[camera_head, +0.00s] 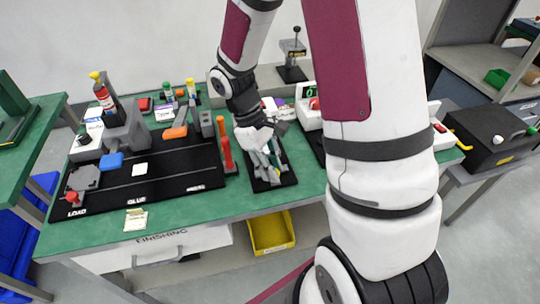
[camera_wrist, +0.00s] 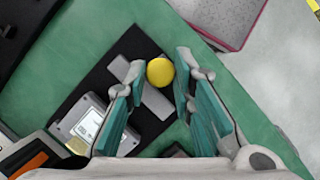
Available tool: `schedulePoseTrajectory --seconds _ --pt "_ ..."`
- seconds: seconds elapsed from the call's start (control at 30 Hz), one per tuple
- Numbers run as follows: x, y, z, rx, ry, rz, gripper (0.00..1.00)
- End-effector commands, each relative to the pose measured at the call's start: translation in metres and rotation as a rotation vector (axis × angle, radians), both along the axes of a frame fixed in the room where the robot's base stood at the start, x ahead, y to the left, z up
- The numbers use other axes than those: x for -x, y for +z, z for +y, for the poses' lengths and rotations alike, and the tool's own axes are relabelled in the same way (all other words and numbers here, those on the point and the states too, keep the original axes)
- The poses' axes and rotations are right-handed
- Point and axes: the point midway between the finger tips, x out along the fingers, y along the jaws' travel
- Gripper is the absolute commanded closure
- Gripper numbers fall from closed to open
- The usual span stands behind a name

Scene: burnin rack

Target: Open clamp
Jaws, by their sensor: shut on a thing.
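The clamp stands on a black base (camera_wrist: 100,62) on the green bench. Its yellow round knob (camera_wrist: 160,72) sits between my fingertips in the wrist view, with a grey bar (camera_wrist: 152,98) under it. My gripper (camera_head: 265,160) reaches down over this black base in the head view and hides most of the clamp there. The teal finger pads close in on both sides of the knob, and my gripper is shut on it. A grey box with a white label (camera_wrist: 88,122) lies beside the left finger. The clamp's lower parts are hidden, so I cannot tell its exact angle.
A black LOAD and GLUE board (camera_head: 150,195) with fixtures lies to the left. Red and orange upright handles (camera_head: 226,155) stand close left of my gripper. A lever press (camera_head: 293,62) stands behind. A yellow bin (camera_head: 271,232) sits below the bench edge.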

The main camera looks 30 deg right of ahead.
Motion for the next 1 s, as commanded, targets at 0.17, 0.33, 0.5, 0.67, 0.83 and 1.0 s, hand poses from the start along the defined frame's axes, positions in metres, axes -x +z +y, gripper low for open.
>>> schedulePoseTrajectory --seconds 0.17,0.33,0.5,0.67,0.83,1.0 --pt "0.006 0.000 0.002 -0.001 -0.001 0.005 1.00" --pt "0.007 0.000 0.002 -0.001 -0.002 0.008 0.73" --pt "0.006 0.000 0.002 -0.001 -0.002 0.006 0.58" --pt "0.005 0.000 0.002 0.000 -0.002 0.003 0.58" --pt "0.001 0.007 0.003 0.001 -0.001 -0.002 0.58" --pt "-0.009 0.033 0.008 0.001 -0.001 -0.005 0.58"
